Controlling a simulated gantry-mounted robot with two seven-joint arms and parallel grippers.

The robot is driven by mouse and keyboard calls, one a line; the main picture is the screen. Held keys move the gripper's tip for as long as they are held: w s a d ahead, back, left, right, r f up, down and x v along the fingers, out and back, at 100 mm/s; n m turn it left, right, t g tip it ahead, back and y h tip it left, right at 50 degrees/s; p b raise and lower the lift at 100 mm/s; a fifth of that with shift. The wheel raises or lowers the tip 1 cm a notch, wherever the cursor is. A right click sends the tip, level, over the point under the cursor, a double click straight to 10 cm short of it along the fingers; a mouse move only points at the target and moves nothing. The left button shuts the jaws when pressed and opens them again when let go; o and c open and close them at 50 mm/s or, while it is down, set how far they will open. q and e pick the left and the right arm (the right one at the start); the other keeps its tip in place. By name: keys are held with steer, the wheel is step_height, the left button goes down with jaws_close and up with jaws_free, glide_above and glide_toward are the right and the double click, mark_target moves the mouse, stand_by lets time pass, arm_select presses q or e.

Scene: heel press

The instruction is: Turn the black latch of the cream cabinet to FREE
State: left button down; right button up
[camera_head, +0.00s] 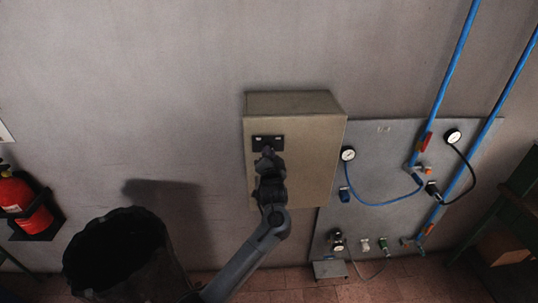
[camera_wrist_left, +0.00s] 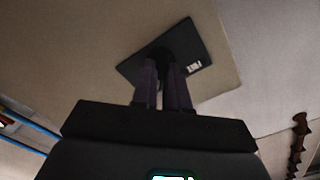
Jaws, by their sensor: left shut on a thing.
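The cream cabinet (camera_head: 315,160) is mounted on the grey wall, its front facing me. The black latch plate (camera_head: 258,140) sits near the upper left of its front, with small pale marks at its ends. In the left wrist view the black plate (camera_wrist_left: 190,40) looks tilted, with a white label on its right side, too small to read surely. My left gripper (camera_head: 267,153) is at the latch. In the left wrist view its two fingers (camera_wrist_left: 165,75) are shut on the dark latch handle, which they mostly hide. My right gripper is not in view.
Right of the cabinet is a grey panel (camera_head: 385,180) with gauges, blue hoses and blue pipes (camera_head: 455,60). A black bin (camera_head: 168,262) stands at lower left, and a red fire extinguisher (camera_head: 20,196) hangs at far left. The wall left of the cabinet is clear.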

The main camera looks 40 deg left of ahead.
arm_select(q)
steer(key=shift+n, duration=0.3)
steer(key=n+b, duration=0.8)
steer(key=n, duration=0.9)
steer(key=shift+n, duration=0.3)
stand_by(0.4)
steer(key=c, duration=1.1)
jaws_free()
steer(key=shift+c, duration=0.2)
steer(key=shift+d, duration=0.15)
